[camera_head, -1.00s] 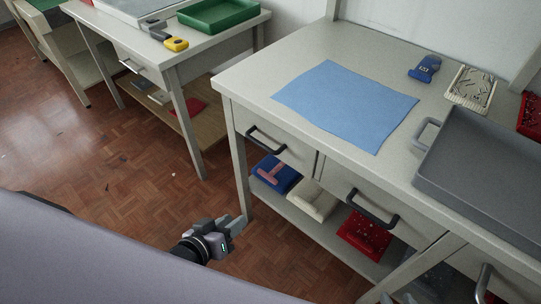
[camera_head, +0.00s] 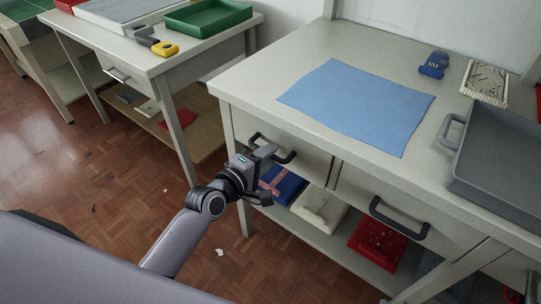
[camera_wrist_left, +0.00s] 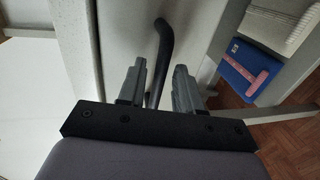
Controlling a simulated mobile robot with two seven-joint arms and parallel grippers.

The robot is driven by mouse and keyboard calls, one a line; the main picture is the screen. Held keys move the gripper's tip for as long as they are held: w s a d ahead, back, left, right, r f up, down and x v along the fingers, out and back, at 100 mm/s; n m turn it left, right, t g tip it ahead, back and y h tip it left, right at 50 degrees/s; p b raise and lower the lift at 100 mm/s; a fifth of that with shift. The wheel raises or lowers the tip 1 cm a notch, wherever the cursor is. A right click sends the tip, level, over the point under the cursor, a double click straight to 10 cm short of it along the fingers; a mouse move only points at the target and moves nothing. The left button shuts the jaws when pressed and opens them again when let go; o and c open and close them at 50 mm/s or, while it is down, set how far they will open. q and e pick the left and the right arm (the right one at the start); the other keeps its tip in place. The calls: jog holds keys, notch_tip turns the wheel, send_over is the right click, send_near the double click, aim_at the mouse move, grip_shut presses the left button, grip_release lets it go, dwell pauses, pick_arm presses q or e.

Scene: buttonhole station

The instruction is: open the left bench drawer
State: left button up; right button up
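The left bench drawer (camera_head: 305,158) is under the left end of the bench top and looks shut. Its dark bar handle (camera_head: 285,153) is on the drawer front, partly hidden by my gripper. My left gripper (camera_head: 267,155) is at the handle's left part. In the left wrist view the two fingers (camera_wrist_left: 161,88) are apart, and the dark handle (camera_wrist_left: 160,50) reaches down into the space between them, closer to the left finger. Whether either finger touches it I cannot tell. My right gripper is not in view.
A blue cloth (camera_head: 358,105) and a grey tray (camera_head: 500,160) lie on the bench top. A second drawer handle (camera_head: 398,218) is to the right. A shelf below holds a blue item (camera_head: 284,188), a cream item (camera_head: 318,210) and a red box (camera_head: 377,243).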

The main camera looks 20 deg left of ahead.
pick_arm(q)
jog(key=shift+x, duration=0.9)
grip_shut()
jog(key=shift+s, duration=0.1)
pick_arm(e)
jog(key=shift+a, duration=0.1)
